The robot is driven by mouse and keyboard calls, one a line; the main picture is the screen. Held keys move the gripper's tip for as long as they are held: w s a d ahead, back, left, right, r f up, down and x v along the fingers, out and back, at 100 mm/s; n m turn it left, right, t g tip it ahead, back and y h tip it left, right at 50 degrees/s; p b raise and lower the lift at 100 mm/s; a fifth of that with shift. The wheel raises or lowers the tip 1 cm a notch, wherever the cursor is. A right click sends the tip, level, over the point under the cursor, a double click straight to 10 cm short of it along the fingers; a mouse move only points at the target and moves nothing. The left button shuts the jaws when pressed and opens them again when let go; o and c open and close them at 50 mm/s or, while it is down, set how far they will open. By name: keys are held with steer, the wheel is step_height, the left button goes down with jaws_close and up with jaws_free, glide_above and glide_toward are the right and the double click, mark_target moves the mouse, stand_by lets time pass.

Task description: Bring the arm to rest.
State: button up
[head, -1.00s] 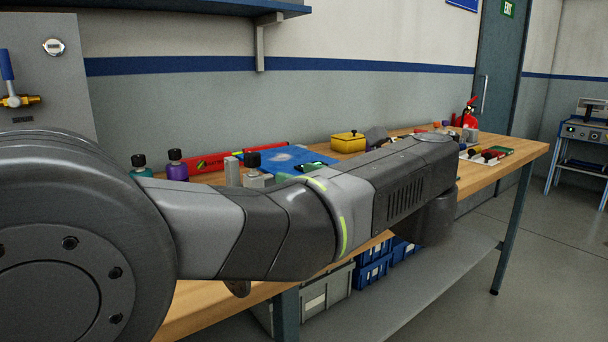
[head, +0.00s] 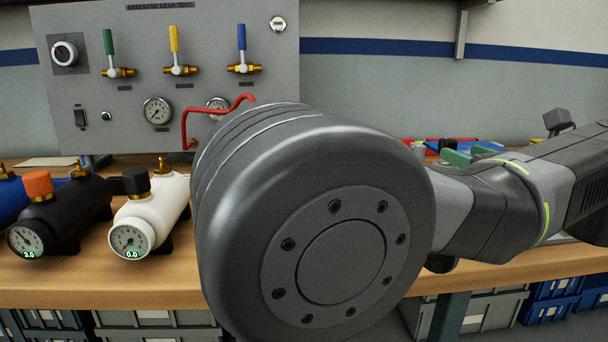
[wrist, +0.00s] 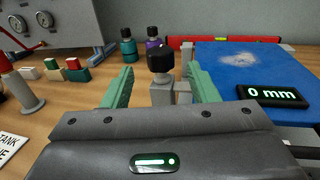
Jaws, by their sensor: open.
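My arm (head: 315,215) fills the middle and right of the head view, reaching right over the wooden bench (head: 100,285). My gripper (wrist: 160,68) shows in the wrist view with its two green fingers apart. A grey metal fixture with a black knob (wrist: 160,60) appears in the gap between the fingers; it seems to stand on the bench beyond them, and I cannot tell how far. No object is clearly held. The green fingers also show partly in the head view, behind the arm.
A panel (head: 130,90) with valves, gauges and a red tube (head: 185,125) stands left of the arm. A white cylinder (head: 150,215) and a black cylinder (head: 62,215) lie on the bench. The wrist view shows a blue mat (wrist: 235,70), a "0 mm" display (wrist: 272,95) and bottles (wrist: 127,46).

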mark_target(448, 140)
steer(key=shift+b+x, duration=0.7)
steer(key=shift+x, duration=2.25)
steer(key=shift+s+d, duration=0.1)
steer(key=p+v, duration=0.4)
steer(key=v, duration=0.9)
steer(key=shift+s, duration=0.15)
steer(key=shift+f, duration=0.1)
steer(key=b+x, duration=0.4)
steer(key=x, duration=0.9)
steer(key=shift+w, duration=0.3)
steer(key=shift+f+h+b, duration=0.2)
steer(key=shift+h+b, duration=0.1)
steer(key=shift+b, duration=0.4)
steer(key=m+h+b, duration=0.3)
steer(key=h, duration=0.1)
steer(key=shift+r+t, duration=0.15)
steer(key=shift+t, duration=0.25)
steer(key=shift+r+m+h, duration=0.2)
steer(key=shift+m+h, duration=0.9)
steer(key=shift+h, duration=0.6)
steer(key=m+h+p, duration=0.1)
steer(key=p, duration=0.1)
steer(key=m+g+h+p, duration=0.1)
steer(key=h+p, duration=0.1)
steer(key=shift+r, duration=0.2)
